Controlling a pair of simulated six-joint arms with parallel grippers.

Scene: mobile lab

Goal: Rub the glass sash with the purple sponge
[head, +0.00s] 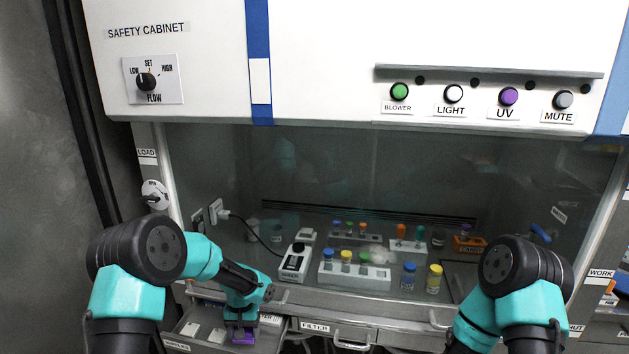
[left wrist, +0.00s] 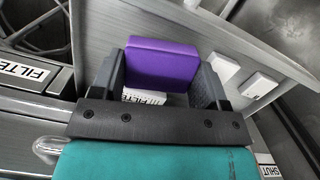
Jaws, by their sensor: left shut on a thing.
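The purple sponge (left wrist: 162,64) is held between the fingers of my left gripper (left wrist: 165,80) in the left wrist view. In the head view the sponge (head: 243,336) shows small at the lower end of my left gripper (head: 242,325), over an open drawer (head: 200,335). The glass sash (head: 340,170) is the large see-through pane across the front of the safety cabinet, with faint reflections on it. My left gripper is below the sash, in front of the cabinet's lower edge. My right arm shows at the lower right; its gripper is out of the frame.
Behind the glass are a vial rack (head: 355,275), a mixer (head: 295,262), blue and yellow capped vials and an orange box (head: 468,243). The drawer holds small white boxes (left wrist: 262,84). A FILTER drawer (head: 340,330) with a handle is beside it. Buttons line the panel above the glass.

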